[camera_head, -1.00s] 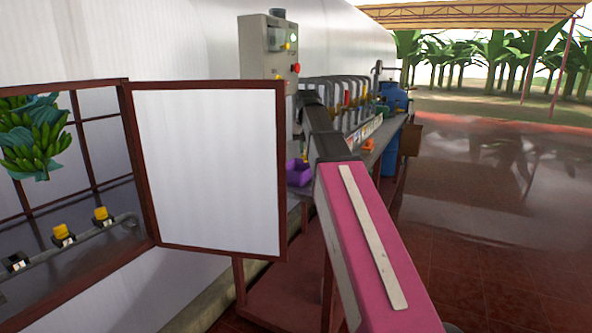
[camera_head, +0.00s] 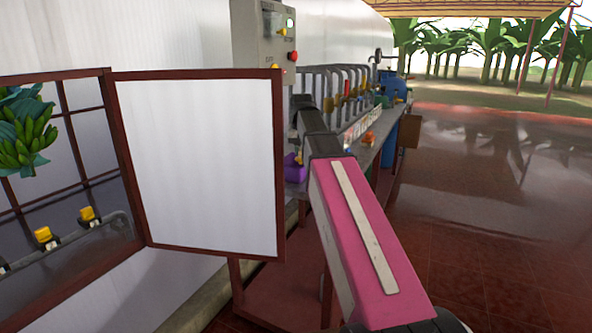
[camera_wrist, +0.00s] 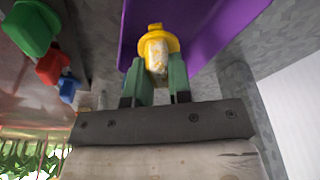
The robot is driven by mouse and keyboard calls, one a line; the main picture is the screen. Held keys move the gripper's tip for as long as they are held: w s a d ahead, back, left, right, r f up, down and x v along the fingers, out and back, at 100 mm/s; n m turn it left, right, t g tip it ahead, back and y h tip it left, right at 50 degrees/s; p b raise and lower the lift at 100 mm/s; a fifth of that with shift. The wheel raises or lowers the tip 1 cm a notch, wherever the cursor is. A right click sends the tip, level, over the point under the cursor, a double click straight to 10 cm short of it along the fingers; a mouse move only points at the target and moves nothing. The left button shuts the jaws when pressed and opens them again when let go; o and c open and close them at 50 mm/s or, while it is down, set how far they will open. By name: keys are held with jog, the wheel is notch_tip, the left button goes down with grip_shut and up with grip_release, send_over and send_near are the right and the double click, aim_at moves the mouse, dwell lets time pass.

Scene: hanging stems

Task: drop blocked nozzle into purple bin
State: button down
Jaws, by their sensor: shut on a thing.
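My gripper (camera_wrist: 158,72) has its green fingers shut on a yellow nozzle (camera_wrist: 158,42) in the wrist view. The nozzle's mouth is filled with a pale, speckled plug. The purple bin (camera_wrist: 215,30) lies just beyond the nozzle in that view; whether the nozzle is over its opening I cannot tell. In the head view the purple bin (camera_head: 293,170) sits on the bench, partly hidden behind the framed white panel and my pink arm. A small yellowish spot shows at the bin there. My fingers cannot be made out in the head view.
Green (camera_wrist: 32,28), red (camera_wrist: 55,65) and blue (camera_wrist: 68,90) pieces are close by, left in the wrist view. The framed white panel (camera_head: 200,165) stands left of my arm. A control box (camera_head: 262,45), a pipe rack and an orange item (camera_head: 368,139) are along the bench.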

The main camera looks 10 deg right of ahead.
jog(key=shift+f, duration=0.35)
jog(key=c, duration=1)
grip_release()
jog(key=shift+o, duration=0.2)
jog(key=r, duration=0.3)
jog(key=s+r, duration=0.1)
jog(key=r, duration=0.2)
jog(key=s+r, duration=0.1)
jog(key=r, duration=0.2)
jog(key=shift+a+r, duration=0.1)
jog(key=shift+r, duration=0.2)
jog(key=shift+s+r, duration=0.1)
jog(key=shift+r, duration=0.4)
